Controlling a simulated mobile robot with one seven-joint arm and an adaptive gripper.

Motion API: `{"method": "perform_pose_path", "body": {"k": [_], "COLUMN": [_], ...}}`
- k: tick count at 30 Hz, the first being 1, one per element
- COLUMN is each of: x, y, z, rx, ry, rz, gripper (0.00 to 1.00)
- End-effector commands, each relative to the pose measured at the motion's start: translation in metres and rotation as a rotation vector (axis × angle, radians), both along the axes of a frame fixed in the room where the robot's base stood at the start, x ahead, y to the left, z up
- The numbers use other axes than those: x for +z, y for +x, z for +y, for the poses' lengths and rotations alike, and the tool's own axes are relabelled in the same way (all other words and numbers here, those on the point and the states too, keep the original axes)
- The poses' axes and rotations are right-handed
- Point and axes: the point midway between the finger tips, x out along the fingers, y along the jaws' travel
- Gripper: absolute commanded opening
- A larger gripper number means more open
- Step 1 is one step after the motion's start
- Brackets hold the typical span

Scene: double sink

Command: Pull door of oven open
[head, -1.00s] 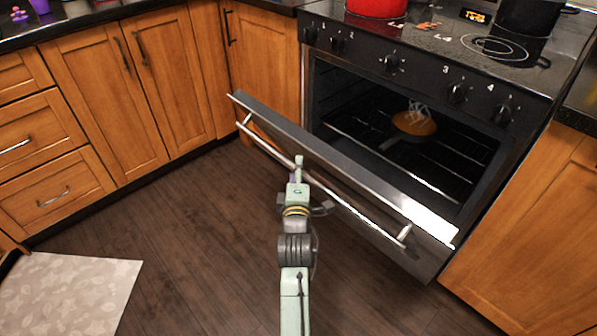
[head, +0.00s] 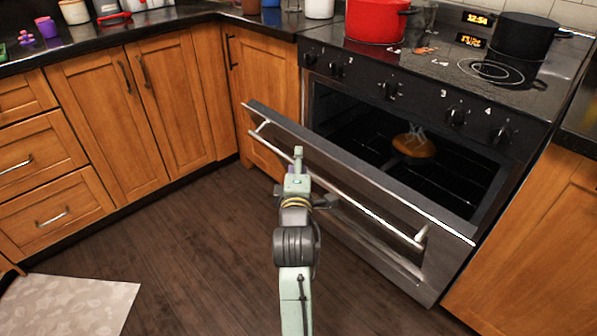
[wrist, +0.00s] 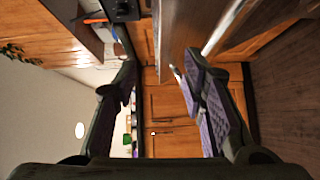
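The oven door (head: 350,205) is a dark panel with a metal top edge, hinged low and tilted partway open. Its silver handle bar (head: 375,212) runs along the front face. The oven cavity (head: 440,172) shows above the door, with a pan of brown food (head: 413,145) on a rack. My gripper (head: 297,172) is at the left part of the handle, overlapping it in the head view. In the wrist view my gripper (wrist: 158,70) has its fingers wide apart with nothing between them. The right finger is close beside the handle (wrist: 222,30); contact cannot be told.
A red pot (head: 373,22) and a black pot (head: 524,35) stand on the stovetop. Wooden cabinets (head: 155,95) line the left, and another cabinet (head: 535,240) is right of the oven. The dark floor (head: 190,240) is clear, with a pale mat (head: 70,305) at lower left.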

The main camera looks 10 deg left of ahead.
Motion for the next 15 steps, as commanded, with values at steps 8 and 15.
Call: {"method": "perform_pose_path", "body": {"k": [8,15], "x": [0.006,0.057], "y": [0.008,0.057], "z": [-0.002,-0.016], "rx": [-0.018,-0.211], "ry": [0.04,0.418], "rz": [0.02,0.145], "gripper": [0.27,0.11]}}
